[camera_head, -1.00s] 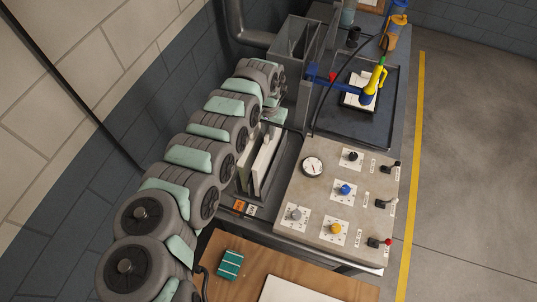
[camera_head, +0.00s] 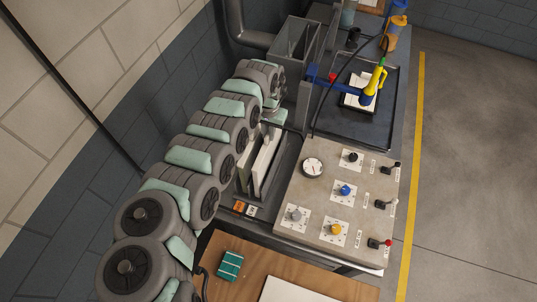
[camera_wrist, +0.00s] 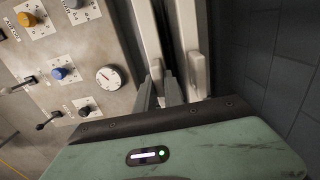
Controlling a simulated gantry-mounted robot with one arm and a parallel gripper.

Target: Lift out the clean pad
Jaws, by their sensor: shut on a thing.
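Two pale upright pads stand side by side in a slot beside the control panel. The pad nearer the panel (camera_head: 266,160) is light and shows in the wrist view (camera_wrist: 147,30) with a small tab at its edge. The other pad (camera_head: 244,171) stands beside it, and also shows in the wrist view (camera_wrist: 190,35) with its own tab. My gripper (camera_wrist: 159,88) is shut on the tab of the pad nearer the panel. That pad stands upright, its lower part down in the slot. I cannot tell from its faces which pad is clean.
The control panel (camera_head: 325,215) with knobs and levers is close beside the slot. A dark tray (camera_head: 386,115) holds a blue and yellow tool (camera_head: 369,92). A grey open-topped bin (camera_head: 292,45) stands behind. A wooden board (camera_head: 245,287) lies in front.

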